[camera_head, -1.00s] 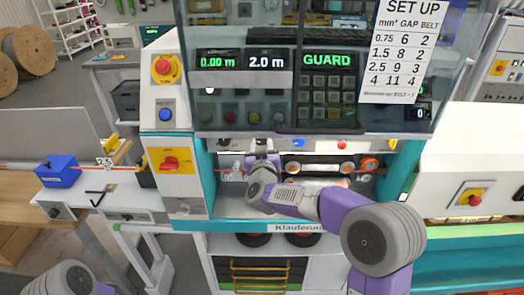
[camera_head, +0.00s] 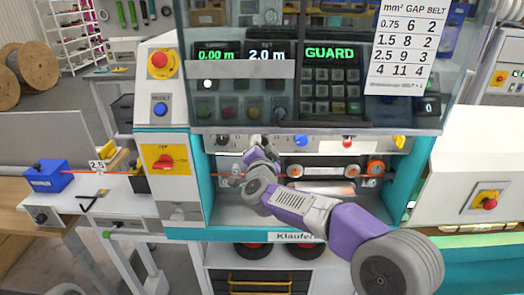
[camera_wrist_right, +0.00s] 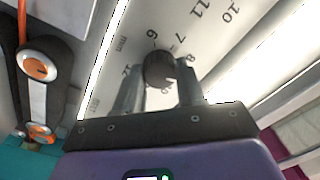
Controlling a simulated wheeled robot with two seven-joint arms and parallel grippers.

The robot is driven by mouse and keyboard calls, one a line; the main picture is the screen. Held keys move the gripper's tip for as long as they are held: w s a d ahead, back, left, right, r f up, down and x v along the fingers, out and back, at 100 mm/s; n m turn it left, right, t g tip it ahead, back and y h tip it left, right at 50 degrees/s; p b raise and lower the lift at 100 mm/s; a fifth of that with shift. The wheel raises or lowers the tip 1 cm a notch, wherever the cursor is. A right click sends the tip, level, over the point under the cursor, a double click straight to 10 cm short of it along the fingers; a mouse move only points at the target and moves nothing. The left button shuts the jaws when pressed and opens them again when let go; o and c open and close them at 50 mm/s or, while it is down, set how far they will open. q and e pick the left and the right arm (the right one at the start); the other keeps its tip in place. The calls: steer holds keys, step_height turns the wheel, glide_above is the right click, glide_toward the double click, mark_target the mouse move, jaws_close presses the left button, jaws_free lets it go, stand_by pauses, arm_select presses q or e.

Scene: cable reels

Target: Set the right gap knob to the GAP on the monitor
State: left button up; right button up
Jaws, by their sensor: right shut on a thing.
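The dark round gap knob (camera_wrist_right: 160,68) sits on a pale panel with a printed dial; I can read 6, 7, 8, 10 and 11 around it in the right wrist view. My right gripper (camera_wrist_right: 161,84) has a finger on either side of the knob and is shut on it. The fingers partly hide the dial, and the knob's pointer is not clear. In the head view my right gripper (camera_head: 257,147) reaches the knob row under the monitor. The monitor (camera_head: 330,53) reads GUARD in green. My left gripper is out of view.
The set-up card (camera_head: 405,50) lists mm², GAP and BELT: 0.75-6-2, 1.5-8-2, 2.5-9-3, 4-11-4. Displays read 0.00 m and 2.0 m. A 2.5 tag (camera_head: 97,166) stands by the blue block (camera_head: 47,176). Orange-centred rollers (camera_head: 375,168) lie right of my gripper, below the panel.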

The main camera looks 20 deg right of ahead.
steer(key=shift+m+b, duration=0.8)
steer(key=shift+m, duration=0.9)
steer(key=o, duration=1)
steer(key=shift+o, duration=0.2)
steer(key=shift+s+a, duration=0.1)
steer(key=v, duration=0.7)
steer(key=shift+s, duration=0.15)
steer(key=shift+a, duration=0.1)
